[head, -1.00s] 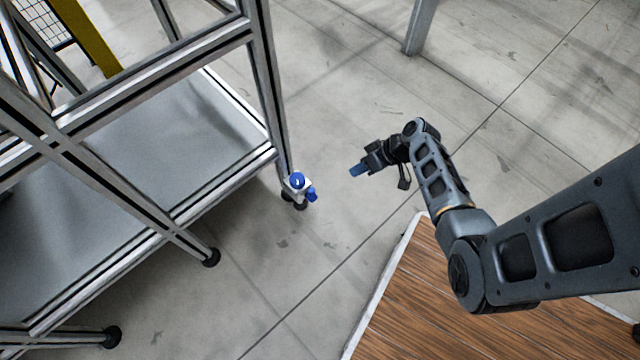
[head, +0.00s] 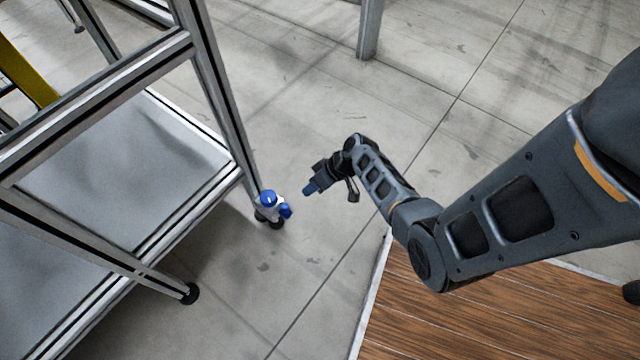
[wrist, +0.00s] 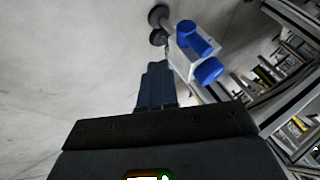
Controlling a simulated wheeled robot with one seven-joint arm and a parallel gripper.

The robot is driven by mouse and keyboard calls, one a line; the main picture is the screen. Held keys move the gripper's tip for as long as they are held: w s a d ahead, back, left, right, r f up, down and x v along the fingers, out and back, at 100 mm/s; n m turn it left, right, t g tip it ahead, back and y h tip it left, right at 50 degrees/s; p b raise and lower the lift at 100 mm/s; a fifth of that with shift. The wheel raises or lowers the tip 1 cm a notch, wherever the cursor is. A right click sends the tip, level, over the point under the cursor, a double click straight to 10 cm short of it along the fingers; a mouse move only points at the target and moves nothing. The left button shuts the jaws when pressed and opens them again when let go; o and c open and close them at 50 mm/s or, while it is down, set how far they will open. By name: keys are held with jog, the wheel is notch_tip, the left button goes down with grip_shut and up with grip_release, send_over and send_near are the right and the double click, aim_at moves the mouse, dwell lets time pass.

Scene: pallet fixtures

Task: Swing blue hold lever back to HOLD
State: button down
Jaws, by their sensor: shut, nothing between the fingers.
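The blue hold lever (head: 286,211) is on a small white block (head: 268,204) with a round blue cap (head: 268,197), low on the near corner post of the metal frame. In the wrist view the lever (wrist: 208,71) lies just below the blue cap (wrist: 193,38) on the white block. My gripper (head: 308,188) is shut and empty, a short gap to the right of the lever. In the wrist view its blue fingertips (wrist: 154,68) are together, left of the lever and apart from it. No HOLD marking can be read.
The aluminium frame with a grey shelf (head: 120,165) fills the left side. Its feet, such as the black one (head: 190,293), stand on the floor. A grey post (head: 370,30) stands at the back. A wooden platform (head: 450,315) is at lower right. Floor around the gripper is clear.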

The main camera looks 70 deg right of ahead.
aim_at(285, 210)
jog(key=w+a, duration=0.1)
jog(key=w+a+f, duration=0.1)
jog(key=a, duration=0.2)
jog(key=shift+w+a+f+b, duration=0.1)
jog(key=shift+w+f+b, duration=0.2)
jog(key=shift+w+f, duration=0.1)
